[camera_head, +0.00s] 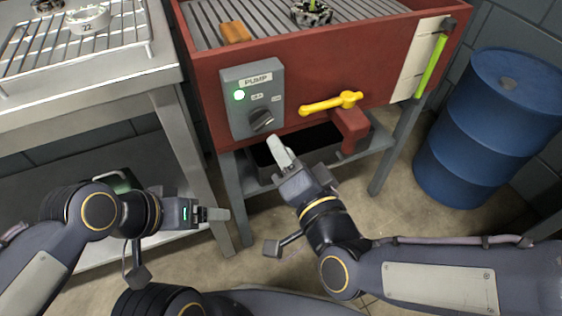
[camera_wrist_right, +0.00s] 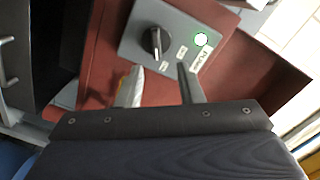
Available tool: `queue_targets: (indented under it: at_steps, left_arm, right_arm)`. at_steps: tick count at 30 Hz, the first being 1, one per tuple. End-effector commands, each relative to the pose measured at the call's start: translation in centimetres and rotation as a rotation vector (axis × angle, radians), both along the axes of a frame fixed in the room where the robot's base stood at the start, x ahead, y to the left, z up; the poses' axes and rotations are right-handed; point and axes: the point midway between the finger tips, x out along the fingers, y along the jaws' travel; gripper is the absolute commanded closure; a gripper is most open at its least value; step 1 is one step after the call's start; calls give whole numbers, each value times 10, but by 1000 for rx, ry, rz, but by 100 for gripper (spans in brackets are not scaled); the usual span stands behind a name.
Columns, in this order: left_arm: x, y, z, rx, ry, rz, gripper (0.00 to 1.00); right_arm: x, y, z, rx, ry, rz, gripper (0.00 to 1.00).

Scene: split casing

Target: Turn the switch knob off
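The pump switch box (camera_head: 241,117) is a grey box on the red tank's front wall, with a lit green lamp (camera_head: 239,95). Its black knob (camera_head: 262,120) sits below two small labels that are hard to read; its handle tilts to the upper right. The right wrist view also shows the knob (camera_wrist_right: 155,42) and the lit lamp (camera_wrist_right: 201,39). My right gripper (camera_head: 281,152) is just below and right of the knob, apart from it. Its fingers (camera_wrist_right: 162,86) are spread and empty. My left gripper (camera_head: 214,214) is low at left, seen edge-on, away from the box.
A yellow lever handle (camera_head: 332,103) sticks out right of the box. The red tank (camera_head: 216,76) stands on grey legs, with a dark bin (camera_head: 312,141) underneath. A blue drum (camera_head: 470,130) stands at right, a metal table (camera_head: 110,90) with a wire rack at left.

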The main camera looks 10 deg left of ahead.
Motion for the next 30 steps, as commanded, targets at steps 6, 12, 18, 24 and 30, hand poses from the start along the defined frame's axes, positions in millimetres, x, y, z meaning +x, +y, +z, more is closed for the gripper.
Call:
queue_targets:
  at_steps: [6, 12, 18, 24, 30]
  left_arm:
    - [0, 0, -17, 0, -1, 0, 17]
    - [0, 0, -23, 0, -1, 0, 17]
    - [0, 0, -28, 0, -1, 0, 17]
    - [0, 0, -29, 0, -1, 0, 17]
    - [0, 0, -29, 0, -1, 0, 17]
  right_arm:
    - [-1, 10, -14, 29, -27, -10, 66]
    - [24, 26, -14, 27, -26, -12, 66]
    - [49, 43, -13, 27, -26, -11, 66]
    - [59, 50, -12, 26, -27, -10, 66]
    - [60, 50, -12, 26, -27, -10, 66]
